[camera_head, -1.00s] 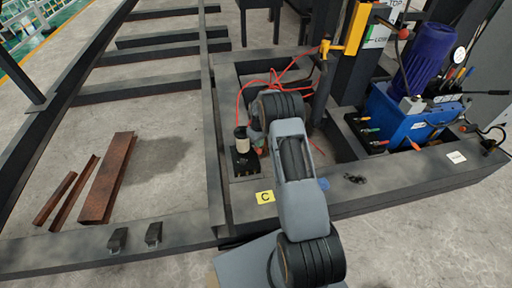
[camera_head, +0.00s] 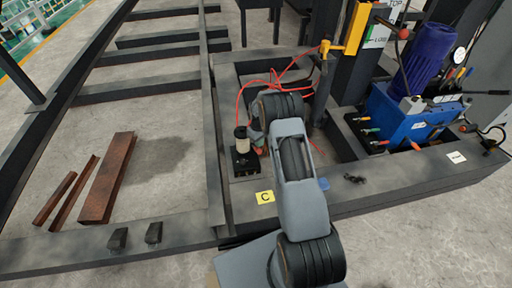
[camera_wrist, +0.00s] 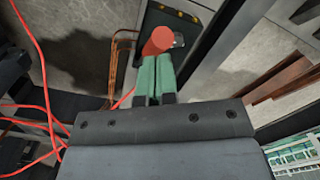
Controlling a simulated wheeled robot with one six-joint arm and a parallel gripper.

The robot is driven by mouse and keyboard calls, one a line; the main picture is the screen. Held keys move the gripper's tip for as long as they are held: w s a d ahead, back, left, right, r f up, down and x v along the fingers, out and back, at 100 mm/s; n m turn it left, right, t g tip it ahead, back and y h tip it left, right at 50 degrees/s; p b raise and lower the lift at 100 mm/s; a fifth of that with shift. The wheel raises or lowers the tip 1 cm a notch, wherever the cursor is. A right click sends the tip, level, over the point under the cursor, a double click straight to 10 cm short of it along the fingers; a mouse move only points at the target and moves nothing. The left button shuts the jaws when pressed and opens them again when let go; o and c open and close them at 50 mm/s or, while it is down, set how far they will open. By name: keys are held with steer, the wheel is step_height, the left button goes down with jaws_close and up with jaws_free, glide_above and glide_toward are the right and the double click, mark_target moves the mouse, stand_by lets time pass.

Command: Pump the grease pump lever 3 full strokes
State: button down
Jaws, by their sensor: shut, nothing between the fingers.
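The grease pump (camera_head: 243,150) stands on the frame's near corner in the head view, a dark block with a pale cylinder on top. A red round knob (camera_wrist: 158,40), which looks like the end of the pump lever, shows in the wrist view just beyond my fingertips. My gripper (camera_wrist: 155,78) has its green fingers shut together with nothing between them. The knob overlaps the fingertips in the picture; I cannot tell whether they touch. In the head view my own arm hides most of my gripper and the lever.
Red hoses (camera_head: 268,82) loop behind my arm. A blue hydraulic unit (camera_head: 405,118) with a blue motor stands at the right. A yellow tag marked C (camera_head: 265,197) is on the near beam. Rusty steel pieces (camera_head: 108,180) lie on the floor at the left.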

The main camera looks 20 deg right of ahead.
steer(key=shift+f, duration=0.1)
steer(key=shift+s+a+f, duration=0.1)
steer(key=shift+s+f, duration=0.3)
steer(key=shift+s, duration=0.05)
steer(key=shift+s+f+b, duration=0.15)
steer(key=shift+b, duration=0.15)
steer(key=shift+s+a+f, duration=0.1)
steer(key=shift+s+f, duration=0.25)
steer(key=shift+f, duration=0.15)
stand_by(0.4)
steer(key=shift+s+a+f+b, duration=0.1)
steer(key=shift+s+f+b, duration=0.3)
steer(key=shift+s, duration=0.05)
